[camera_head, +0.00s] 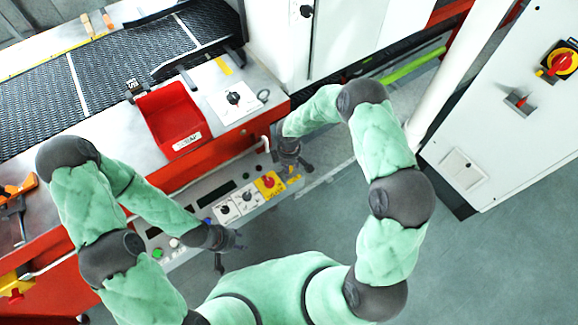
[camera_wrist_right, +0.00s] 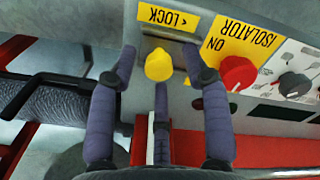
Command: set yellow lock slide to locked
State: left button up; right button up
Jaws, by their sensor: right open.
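The yellow lock slide knob (camera_wrist_right: 159,65) shows in the right wrist view, below an upside-down yellow LOCK label (camera_wrist_right: 168,18) with a small arrow. It sits on a grey plate, nearer the plate's left side in that view. My right gripper (camera_wrist_right: 160,52) is open, with a finger on each side of the knob and another below it. I see no clear contact. In the head view my right gripper (camera_head: 300,165) is at the right end of the control panel. My left gripper (camera_head: 230,252) is open and empty, near the panel's front left.
A red isolator knob (camera_wrist_right: 237,73) on a yellow plate is close beside the slide. Several other knobs and buttons line the control panel (camera_head: 196,192). A red bin (camera_head: 172,112) stands above, by the mesh belt (camera_head: 120,60). A white cabinet (camera_head: 500,150) stands right. The floor in front is clear.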

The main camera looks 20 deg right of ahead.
aim_at(281, 176)
grip_shut()
jog(key=shift+s+a+b, duration=0.25)
jog(key=shift+s+a, duration=0.1)
jog(key=shift+a, duration=0.55)
jog(key=shift+s+a+b, duration=0.25)
jog(key=shift+s+a, duration=0.05)
jog(key=shift+a, duration=0.55)
jog(key=shift+c, duration=1.3)
grip_release()
jog(key=shift+o, duration=1.3)
jog(key=shift+a, duration=0.2)
jog(key=shift+d+r, duration=0.15)
